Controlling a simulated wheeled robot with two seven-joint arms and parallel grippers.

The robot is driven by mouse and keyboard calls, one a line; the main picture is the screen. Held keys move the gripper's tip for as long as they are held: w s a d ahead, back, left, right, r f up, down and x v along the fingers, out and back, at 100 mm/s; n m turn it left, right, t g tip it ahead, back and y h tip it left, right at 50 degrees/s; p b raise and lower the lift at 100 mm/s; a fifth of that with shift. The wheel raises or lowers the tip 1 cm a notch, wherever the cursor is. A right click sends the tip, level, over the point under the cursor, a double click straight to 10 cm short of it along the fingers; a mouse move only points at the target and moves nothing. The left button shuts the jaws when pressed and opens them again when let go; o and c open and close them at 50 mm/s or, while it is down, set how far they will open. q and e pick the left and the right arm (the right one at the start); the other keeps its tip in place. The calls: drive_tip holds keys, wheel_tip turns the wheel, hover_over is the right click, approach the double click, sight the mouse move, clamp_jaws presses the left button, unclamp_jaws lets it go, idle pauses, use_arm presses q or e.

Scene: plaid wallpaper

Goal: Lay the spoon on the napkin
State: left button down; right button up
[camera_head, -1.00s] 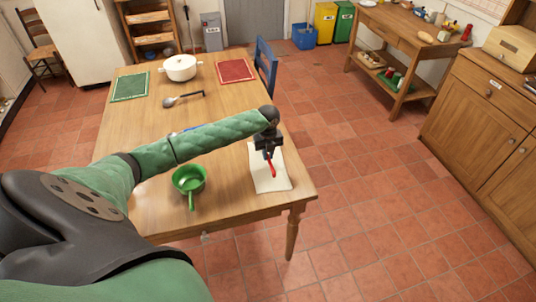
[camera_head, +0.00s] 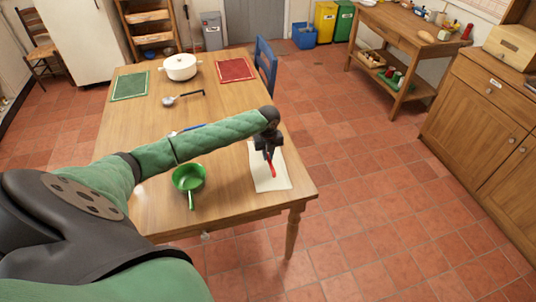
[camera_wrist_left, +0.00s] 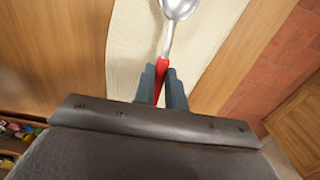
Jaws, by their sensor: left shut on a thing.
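The spoon (camera_wrist_left: 176,12) has a silver bowl and a red handle, and its red part also shows in the head view (camera_head: 272,170). The cream napkin (camera_head: 272,181) lies at the table's right front corner; it fills the middle of the left wrist view (camera_wrist_left: 133,38). My left gripper (camera_head: 269,155) is over the napkin, shut on the spoon's red handle, with the bowl pointing away from the wrist. The spoon is over the napkin; whether it touches the cloth I cannot tell. My right gripper is not in view.
On the wooden table (camera_head: 140,100) a green pan (camera_head: 188,178) stands left of the napkin. A ladle (camera_head: 183,97), a white pot (camera_head: 180,67), a green mat (camera_head: 130,86) and a red mat (camera_head: 235,71) lie farther back. A blue chair (camera_head: 266,65) stands at the right side.

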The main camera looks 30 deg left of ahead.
use_arm(q)
drive_tip(key=shift+f, duration=0.4)
idle(0.4)
drive_tip(key=c, duration=1.4)
unclamp_jaws()
drive_tip(key=shift+o, duration=0.2)
